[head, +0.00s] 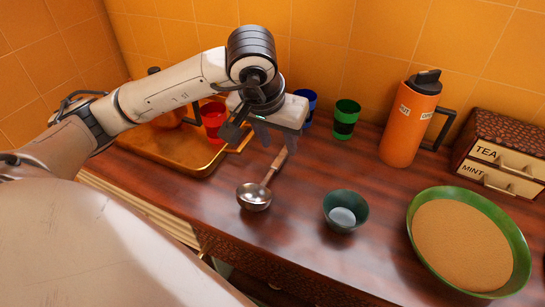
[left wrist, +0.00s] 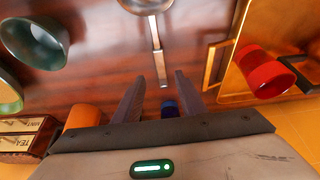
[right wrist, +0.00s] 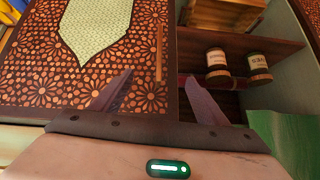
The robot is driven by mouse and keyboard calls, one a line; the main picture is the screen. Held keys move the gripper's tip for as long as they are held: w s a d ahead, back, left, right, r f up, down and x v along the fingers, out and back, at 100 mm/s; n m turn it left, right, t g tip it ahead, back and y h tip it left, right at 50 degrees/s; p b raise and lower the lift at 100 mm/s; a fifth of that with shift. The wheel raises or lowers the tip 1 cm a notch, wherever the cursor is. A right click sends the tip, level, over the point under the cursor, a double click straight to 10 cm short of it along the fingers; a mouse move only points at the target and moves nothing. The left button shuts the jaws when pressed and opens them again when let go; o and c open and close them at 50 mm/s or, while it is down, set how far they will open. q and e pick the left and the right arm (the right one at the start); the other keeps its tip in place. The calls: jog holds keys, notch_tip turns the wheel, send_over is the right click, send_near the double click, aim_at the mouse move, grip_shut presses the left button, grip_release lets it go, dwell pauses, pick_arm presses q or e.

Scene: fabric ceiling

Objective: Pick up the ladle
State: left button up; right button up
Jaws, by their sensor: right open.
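The ladle (head: 254,196) lies on the dark wooden counter, its metal bowl toward the front and its handle pointing back under my left gripper (head: 276,140). In the left wrist view the ladle's handle (left wrist: 157,50) runs toward the gap between the fingers of the left gripper (left wrist: 158,80), which are open and empty. The bowl is partly cut off at the top edge there. Contact between fingers and handle cannot be made out. My right gripper (right wrist: 155,82) is open and empty in the right wrist view, away from the ladle, facing a patterned surface.
Blue (head: 309,100) and green (head: 346,118) cups are behind. A green bowl (head: 345,208), orange flask (head: 408,120) and large grain bowl (head: 516,230) are right. Jars (right wrist: 217,62) sit on a shelf.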

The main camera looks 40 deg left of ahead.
aim_at(283, 153)
pick_arm(q)
jog(key=shift+w+p+x, duration=0.15)
jog(key=shift+p+x, duration=0.05)
jog(key=shift+x, duration=1.2)
jog(key=shift+w+p+x, duration=0.1)
jog(key=shift+p+x, duration=0.05)
jog(key=shift+x, duration=1.2)
jog(key=shift+a+r, duration=0.15)
jog(key=shift+a, duration=0.05)
grip_shut()
